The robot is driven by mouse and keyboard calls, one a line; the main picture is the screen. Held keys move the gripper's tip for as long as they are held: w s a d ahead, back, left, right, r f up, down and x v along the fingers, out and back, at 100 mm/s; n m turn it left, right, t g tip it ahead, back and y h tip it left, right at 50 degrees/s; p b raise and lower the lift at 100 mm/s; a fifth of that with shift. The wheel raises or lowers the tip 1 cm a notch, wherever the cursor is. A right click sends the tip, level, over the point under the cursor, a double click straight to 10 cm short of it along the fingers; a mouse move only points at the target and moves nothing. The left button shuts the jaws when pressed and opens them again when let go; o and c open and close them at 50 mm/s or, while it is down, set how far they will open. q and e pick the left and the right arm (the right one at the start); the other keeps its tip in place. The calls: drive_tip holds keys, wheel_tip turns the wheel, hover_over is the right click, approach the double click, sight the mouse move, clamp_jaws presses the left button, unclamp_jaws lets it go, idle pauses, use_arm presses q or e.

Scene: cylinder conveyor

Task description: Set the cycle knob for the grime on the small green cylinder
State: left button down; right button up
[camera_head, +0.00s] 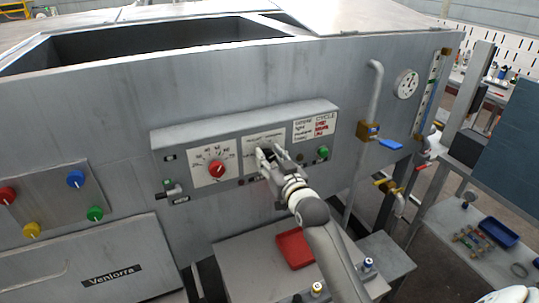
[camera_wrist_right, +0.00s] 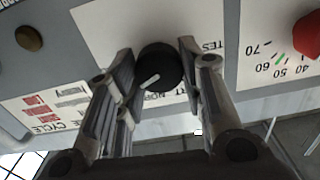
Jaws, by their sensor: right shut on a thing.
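The black cycle knob (camera_wrist_right: 162,64) sits on a white label plate of the control panel. Its white pointer line points to the lower left in the right wrist view, where the panel appears upside down. My right gripper (camera_head: 266,153) is at the panel, and in the right wrist view its fingers (camera_wrist_right: 160,80) stand on both sides of the knob, shut on it. The grime and cycle chart (camera_head: 315,126) is right of the knob; it also shows in the right wrist view (camera_wrist_right: 42,108). I cannot make out the small green cylinder. My left gripper is not in view.
A red dial knob (camera_head: 217,168) is left of the cycle knob, and a green button (camera_head: 323,152) is right. A red tray (camera_head: 294,248) and small capped cylinders (camera_head: 317,290) (camera_head: 367,264) are below. A pipe with a blue-handled valve (camera_head: 390,144) stands to the right.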

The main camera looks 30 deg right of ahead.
drive_tip(key=shift+f+m+p, duration=0.15)
drive_tip(key=shift+m+p, duration=0.6)
drive_tip(key=shift+m, duration=1.55)
drive_tip(key=shift+o, duration=0.2)
drive_tip(key=shift+c, duration=0.2)
drive_tip(key=o, duration=1)
drive_tip(key=shift+o, duration=0.2)
drive_tip(key=shift+s, duration=0.1)
drive_tip(key=s, duration=1.1)
drive_tip(key=shift+s+a, duration=0.4)
